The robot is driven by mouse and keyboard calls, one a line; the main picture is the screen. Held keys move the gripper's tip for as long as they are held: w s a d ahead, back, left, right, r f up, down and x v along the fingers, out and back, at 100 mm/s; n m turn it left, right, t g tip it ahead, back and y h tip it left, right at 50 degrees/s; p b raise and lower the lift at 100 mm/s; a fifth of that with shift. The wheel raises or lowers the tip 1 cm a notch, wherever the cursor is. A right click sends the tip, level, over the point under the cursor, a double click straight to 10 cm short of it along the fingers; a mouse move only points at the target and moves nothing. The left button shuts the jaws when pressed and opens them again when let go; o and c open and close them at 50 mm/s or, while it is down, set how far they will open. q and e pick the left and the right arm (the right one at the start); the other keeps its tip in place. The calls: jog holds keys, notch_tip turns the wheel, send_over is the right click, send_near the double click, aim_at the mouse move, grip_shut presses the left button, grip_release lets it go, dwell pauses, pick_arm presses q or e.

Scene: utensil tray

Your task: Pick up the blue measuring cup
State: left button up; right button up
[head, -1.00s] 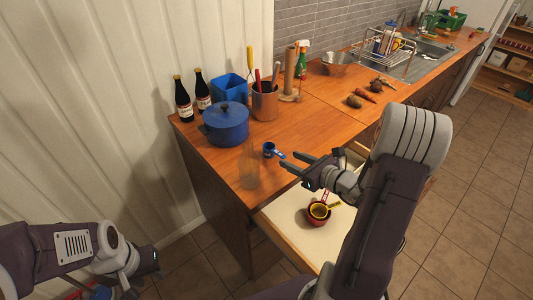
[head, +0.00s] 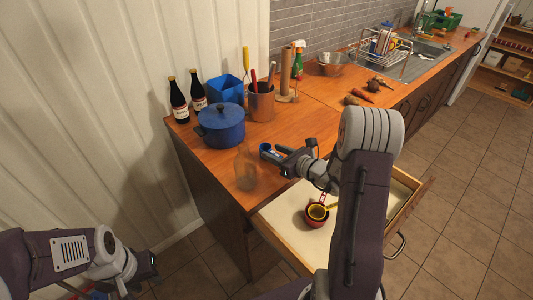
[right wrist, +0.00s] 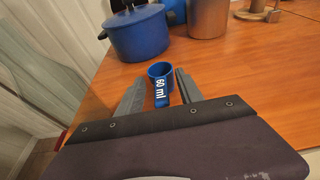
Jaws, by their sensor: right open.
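The blue measuring cup (head: 265,148) sits on the wooden counter near its front edge, right of the blue pot. In the right wrist view the cup (right wrist: 160,71) is upright, and its handle, marked 60 ml, points toward me. My right gripper (head: 285,155) is low at the counter, right beside the cup. Its fingers are open, one on each side of the handle, with gaps visible in the right wrist view. In the head view the gripper hides most of the handle. My left gripper (head: 148,268) hangs at the lower left, away from the counter; its jaws are unclear.
A clear bottle (head: 245,170) stands close left of the cup. A blue pot (head: 222,126) and a utensil holder (head: 261,103) stand behind.

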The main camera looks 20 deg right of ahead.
aim_at(276, 153)
jog(key=shift+s+d, duration=0.1)
jog(key=shift+s, duration=0.05)
jog(key=shift+c, duration=1.2)
grip_shut()
jog(key=shift+r, duration=0.1)
notch_tip(276, 153, up, 5)
jog(key=shift+f+p, duration=0.2)
jog(key=shift+p, duration=0.1)
jog(key=w+d+r, duration=0.2)
jog(key=d+r, duration=0.1)
jog(key=d, duration=0.2)
jog(key=w+d+r+p, duration=0.1)
jog(key=w+d+r, duration=0.1)
jog(key=d, duration=0.4)
jog(key=shift+w+r, duration=0.15)
jog(key=shift+r, duration=0.5)
